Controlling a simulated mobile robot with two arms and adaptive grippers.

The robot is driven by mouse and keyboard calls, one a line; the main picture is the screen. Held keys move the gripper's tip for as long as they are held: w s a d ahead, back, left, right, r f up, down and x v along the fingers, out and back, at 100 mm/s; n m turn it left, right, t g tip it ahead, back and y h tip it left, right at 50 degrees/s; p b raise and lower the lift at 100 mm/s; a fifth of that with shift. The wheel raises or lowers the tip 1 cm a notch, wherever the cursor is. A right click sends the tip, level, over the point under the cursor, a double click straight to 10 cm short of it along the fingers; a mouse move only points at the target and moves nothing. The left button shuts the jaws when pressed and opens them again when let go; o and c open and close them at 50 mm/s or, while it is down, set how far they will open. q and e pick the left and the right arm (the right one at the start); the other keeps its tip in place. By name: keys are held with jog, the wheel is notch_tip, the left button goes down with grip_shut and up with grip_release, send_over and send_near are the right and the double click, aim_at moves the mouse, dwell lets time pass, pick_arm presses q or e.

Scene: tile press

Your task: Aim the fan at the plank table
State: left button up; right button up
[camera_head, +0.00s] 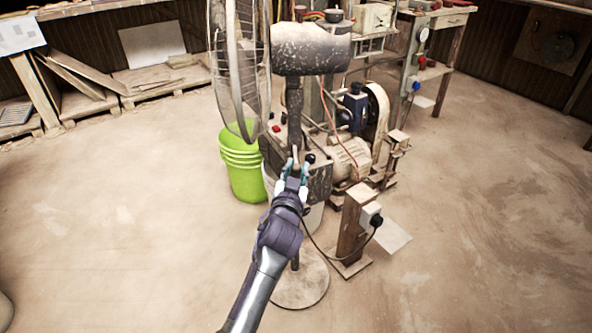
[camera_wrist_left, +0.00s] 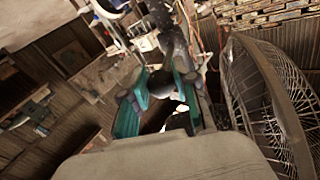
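The fan's wire cage (camera_head: 240,70) stands at the upper middle, seen nearly edge-on. Its dusty motor housing (camera_head: 310,48) points right, on a dark pole (camera_head: 293,110) above a round base (camera_head: 300,285). My left gripper (camera_head: 293,172) is in front of the pole and control box. In the left wrist view the teal fingers (camera_wrist_left: 160,105) are apart, with a dark round knob between or beyond them; contact is unclear. The fan cage (camera_wrist_left: 265,100) is at the right there. Which surface is the plank table is unclear; a wooden bench (camera_head: 95,7) stands at the upper left. My right gripper is out of view.
A lime-green bucket (camera_head: 243,170) stands left of the pole. A machine with a motor (camera_head: 350,158) and flywheel is behind at right. A wooden post with a socket (camera_head: 353,225) and cable stands right of the base. Floor is clear at left and right.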

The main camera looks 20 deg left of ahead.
pick_arm(q)
jog(key=o, duration=0.4)
jog(key=shift+c, duration=0.2)
jog(key=s+d, duration=0.1)
jog(key=s, duration=0.6)
jog(key=shift+s, duration=0.25)
